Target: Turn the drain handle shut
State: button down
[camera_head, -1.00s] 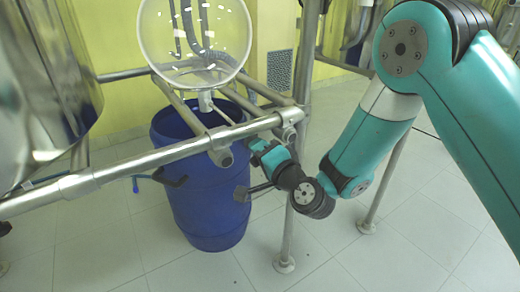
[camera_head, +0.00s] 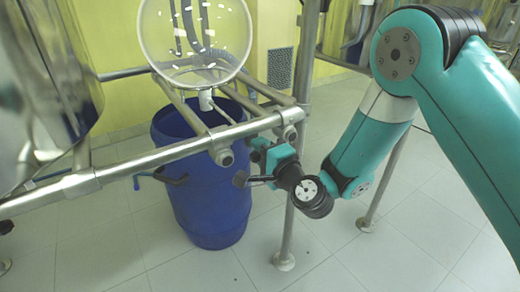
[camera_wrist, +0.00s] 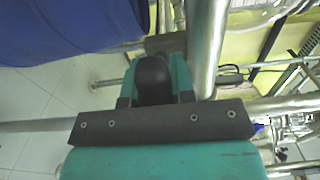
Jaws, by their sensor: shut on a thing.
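My gripper (camera_head: 257,148) is beside the metal frame, below the end of its front rail and in front of the blue drum. In the wrist view, the teal jaws (camera_wrist: 154,78) are shut on a rounded black piece (camera_wrist: 153,74), which I take to be the drain handle. A steel tube passes close to its right. In the head view the handle is hidden by the gripper and rails. A white drain outlet (camera_head: 206,100) hangs under the clear round glass vessel (camera_head: 194,40). How far the handle is turned cannot be seen.
The blue drum (camera_head: 208,205) stands under the outlet; it also fills the wrist view's upper left (camera_wrist: 70,25). Steel rails (camera_head: 130,163) and an upright post (camera_head: 287,225) stand close around my gripper. A large metal vessel (camera_head: 45,70) is at left. Tiled floor lies open at right.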

jog(key=c, duration=1)
grip_release()
jog(key=shift+o, duration=0.2)
